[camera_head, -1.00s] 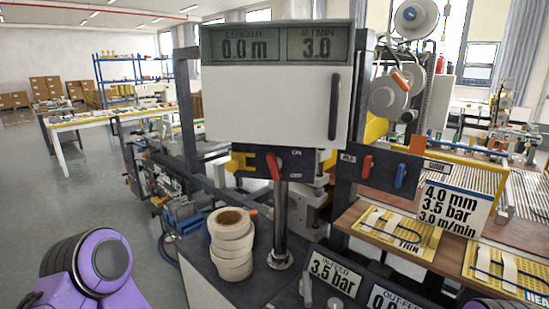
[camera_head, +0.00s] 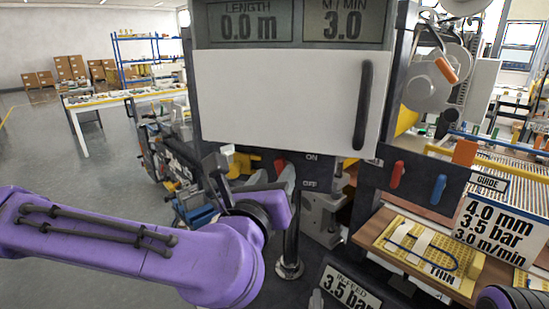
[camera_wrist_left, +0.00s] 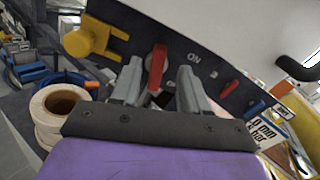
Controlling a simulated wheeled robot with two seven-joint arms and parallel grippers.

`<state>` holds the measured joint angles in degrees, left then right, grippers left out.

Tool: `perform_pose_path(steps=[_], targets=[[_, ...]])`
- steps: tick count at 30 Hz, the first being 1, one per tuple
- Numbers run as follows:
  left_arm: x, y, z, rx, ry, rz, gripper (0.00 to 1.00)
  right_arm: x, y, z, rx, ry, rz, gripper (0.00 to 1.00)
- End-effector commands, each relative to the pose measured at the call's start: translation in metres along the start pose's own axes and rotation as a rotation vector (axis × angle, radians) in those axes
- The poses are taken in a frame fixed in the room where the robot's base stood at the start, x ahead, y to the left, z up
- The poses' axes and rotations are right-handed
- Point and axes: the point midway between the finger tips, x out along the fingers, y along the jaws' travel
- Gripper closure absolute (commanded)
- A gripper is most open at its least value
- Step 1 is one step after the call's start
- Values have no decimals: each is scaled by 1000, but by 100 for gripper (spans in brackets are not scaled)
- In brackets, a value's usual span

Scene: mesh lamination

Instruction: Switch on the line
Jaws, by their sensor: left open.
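In the left wrist view, the red switch handle (camera_wrist_left: 157,66) stands between my left gripper's two grey fingers (camera_wrist_left: 158,88). My left gripper (camera_head: 258,177) is open at the panel and partly hides the switch in the head view. I cannot tell whether the fingers touch the handle. The display (camera_head: 293,22) above reads 0.0 m and 3.0 m/min. My right gripper is out of view; a purple part of my right arm shows at the bottom right.
Tape rolls (camera_wrist_left: 58,108) stand below left. A red lever (camera_head: 397,174) and a blue lever (camera_head: 438,189) are on the panel at right. The pressure sign (camera_head: 349,288) and chrome post (camera_head: 291,240) stand below.

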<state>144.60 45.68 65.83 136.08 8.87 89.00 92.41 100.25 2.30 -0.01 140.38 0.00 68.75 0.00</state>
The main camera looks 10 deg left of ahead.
Motion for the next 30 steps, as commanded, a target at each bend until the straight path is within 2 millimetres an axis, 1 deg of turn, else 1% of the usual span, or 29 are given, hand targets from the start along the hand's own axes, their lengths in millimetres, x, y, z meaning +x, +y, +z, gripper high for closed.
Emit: perform_pose_path(steps=[1,3,6,9,15,17,18,19,20,25,30], targets=[[10,0,2,2,4,3,55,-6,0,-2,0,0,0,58],[20,0,2,1,1,2,55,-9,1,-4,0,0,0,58],[29,0,0,2,2,2,55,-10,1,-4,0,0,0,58],[32,1,-1,3,0,1,55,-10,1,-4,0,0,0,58],[32,1,-1,3,0,1,55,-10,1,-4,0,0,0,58],[32,1,-1,3,0,1,75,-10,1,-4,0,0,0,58],[32,1,-1,3,0,2,88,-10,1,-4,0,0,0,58],[32,1,-1,3,0,2,98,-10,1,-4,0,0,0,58],[32,2,-1,3,0,2,100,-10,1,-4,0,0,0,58],[32,2,-2,28,-1,2,100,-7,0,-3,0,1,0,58],[32,-1,-4,208,-2,2,100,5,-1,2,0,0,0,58]])
